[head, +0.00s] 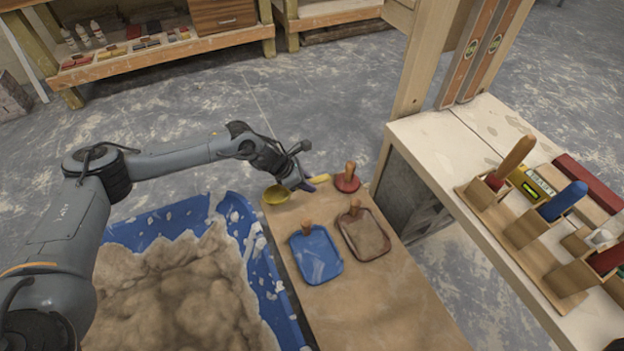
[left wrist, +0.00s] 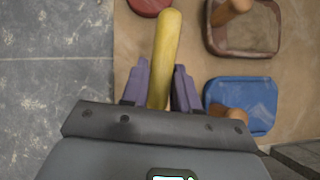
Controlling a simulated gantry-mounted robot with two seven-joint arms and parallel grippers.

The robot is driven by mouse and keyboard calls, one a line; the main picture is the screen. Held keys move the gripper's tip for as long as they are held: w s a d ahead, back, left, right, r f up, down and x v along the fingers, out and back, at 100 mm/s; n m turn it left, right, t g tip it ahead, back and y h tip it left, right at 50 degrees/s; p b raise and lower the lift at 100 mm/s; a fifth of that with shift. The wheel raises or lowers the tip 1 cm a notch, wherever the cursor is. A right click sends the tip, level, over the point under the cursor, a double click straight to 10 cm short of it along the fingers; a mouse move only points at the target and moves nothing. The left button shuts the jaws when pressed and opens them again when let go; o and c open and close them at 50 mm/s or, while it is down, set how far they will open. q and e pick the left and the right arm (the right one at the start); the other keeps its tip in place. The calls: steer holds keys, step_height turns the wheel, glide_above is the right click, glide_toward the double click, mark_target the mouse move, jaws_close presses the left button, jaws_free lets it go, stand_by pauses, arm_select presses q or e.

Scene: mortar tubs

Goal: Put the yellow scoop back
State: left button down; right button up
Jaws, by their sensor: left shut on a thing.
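The yellow scoop has its bowl (head: 277,194) at the far left corner of the brown board (head: 385,295) and its handle pointing right. My left gripper (head: 307,184) is shut on the scoop's handle. In the left wrist view the handle (left wrist: 168,45) runs between the two purple fingers of my left gripper (left wrist: 160,82), and the bowl is hidden. I cannot tell whether the scoop touches the board. My right gripper is not in view.
A red round tool (head: 347,184), a brown float (head: 364,236) and a blue float (head: 316,256) lie on the board. A blue tub (head: 262,262) of mortar stands left. A bench (head: 440,150) at right carries wooden holders with handled tools. The board's front is clear.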

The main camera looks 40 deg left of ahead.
arm_select(q)
steer(key=shift+f, duration=0.4)
steer(key=shift+f+b, duration=0.1)
steer(key=shift+b, duration=0.2)
steer(key=shift+f+b, duration=1.5)
steer(key=shift+f, duration=0.3)
steer(key=shift+f+b, duration=0.25)
steer(key=shift+b, duration=0.05)
steer(key=c, duration=0.8)
jaws_free()
